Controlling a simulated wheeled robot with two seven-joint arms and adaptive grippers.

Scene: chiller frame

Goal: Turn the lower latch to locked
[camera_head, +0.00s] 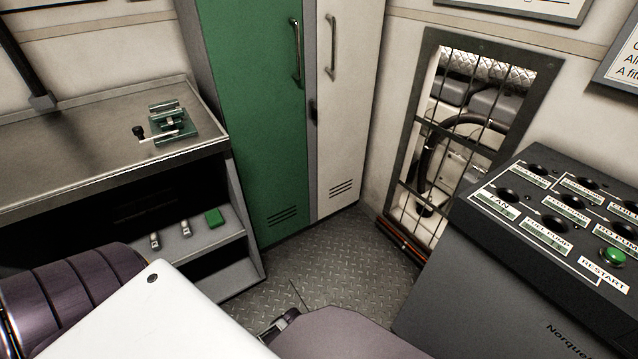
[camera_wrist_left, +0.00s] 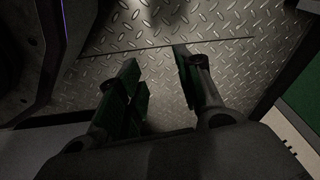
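In the head view a grey frame (camera_head: 407,143) with a wire grid stands in the wall at the centre right. Pipes and a dark hose show behind the grid. I cannot clearly make out a lower latch or its position. In the left wrist view my left gripper (camera_wrist_left: 156,62) has its two fingers apart with nothing between them, above the patterned metal floor. It is away from the frame, which does not show in that view. My right gripper is not in view.
A green locker (camera_head: 243,100) and a pale locker (camera_head: 345,110) stand left of the frame. A dark control console (camera_head: 455,265) with knobs is at right. A workbench (camera_head: 75,135) holding a small green device (camera_head: 176,124) is at left. Metal floor (camera_head: 330,262) is open between them.

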